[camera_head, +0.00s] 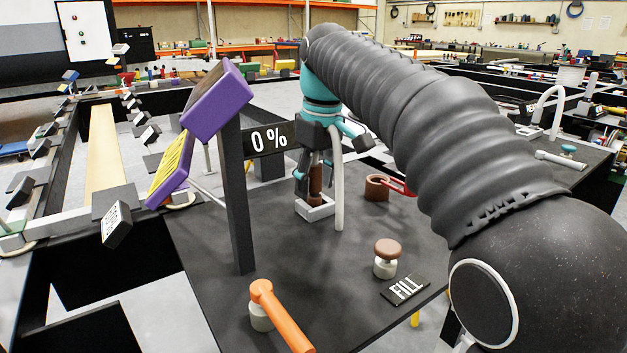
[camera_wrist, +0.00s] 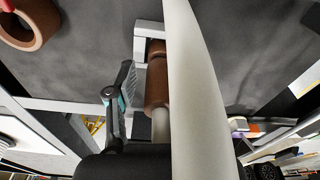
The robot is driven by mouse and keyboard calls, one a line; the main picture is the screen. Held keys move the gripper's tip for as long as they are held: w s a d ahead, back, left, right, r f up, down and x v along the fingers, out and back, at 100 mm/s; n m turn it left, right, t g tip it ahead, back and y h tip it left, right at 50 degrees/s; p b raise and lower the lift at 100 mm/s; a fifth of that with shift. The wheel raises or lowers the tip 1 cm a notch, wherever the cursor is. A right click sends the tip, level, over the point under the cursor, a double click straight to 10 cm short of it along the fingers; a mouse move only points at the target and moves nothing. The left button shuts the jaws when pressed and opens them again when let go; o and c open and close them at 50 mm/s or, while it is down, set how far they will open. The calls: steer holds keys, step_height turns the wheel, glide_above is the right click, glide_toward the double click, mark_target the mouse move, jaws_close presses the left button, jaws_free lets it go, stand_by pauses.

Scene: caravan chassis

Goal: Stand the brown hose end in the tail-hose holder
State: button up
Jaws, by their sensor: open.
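The brown hose end (camera_head: 315,184) is upright at the light-grey tail-hose holder (camera_head: 318,212), and its lower tip appears to be inside. In the wrist view the brown hose end (camera_wrist: 157,84) meets the holder's pale frame (camera_wrist: 142,48), with a pale hose behind it. How deep it sits cannot be told. My gripper (camera_head: 314,165) is above the holder, around or close beside the hose end. One open finger shows in the wrist view, left of the hose end and apart from it. The other finger is hidden, probably behind the pale pipe (camera_wrist: 195,90).
The pale pipe stands just right of the holder. A brown ring (camera_head: 376,189) with a red handle lies further right. A brown-topped knob (camera_head: 387,255), a FILL plate (camera_head: 405,288) and an orange lever (camera_head: 280,315) are nearer. A dark post (camera_head: 236,205) with a purple panel stands left.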

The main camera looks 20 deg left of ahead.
steer(key=r+p, duration=0.1)
steer(key=r, duration=0.2)
steer(key=r+p, duration=0.1)
steer(key=r, duration=0.3)
steer(key=d+r+p, duration=0.1)
steer(key=r, duration=0.3)
steer(key=shift+s+p, duration=0.25)
steer(key=shift+p, duration=0.1)
steer(key=shift+d+r, duration=0.1)
steer(key=shift+r, duration=0.3)
steer(key=shift+d, duration=0.1)
steer(key=s+d+f+m+t, duration=0.1)
steer(key=s+d+f+m, duration=0.15)
steer(key=d, duration=0.45)
steer(key=s+d+f+m+t, duration=0.1)
steer(key=s+d+f+m, duration=0.15)
steer(key=d, duration=0.35)
steer(key=s+d+f+m+t, duration=0.1)
steer(key=s+d+f+m, duration=0.15)
steer(key=d, duration=0.45)
steer(key=s+d+f+m+t, duration=0.1)
steer(key=s+d+f+m, duration=0.1)
steer(key=s+d+f, duration=0.3)
steer(key=s+d+f+m+t+h, duration=0.1)
steer(key=s+d+f+m, duration=0.1)
steer(key=s+d+f, duration=0.3)
steer(key=s+f, duration=0.3)
steer(key=f, duration=0.3)
steer(key=shift+s+f+m, duration=0.35)
steer(key=shift+f, duration=0.05)
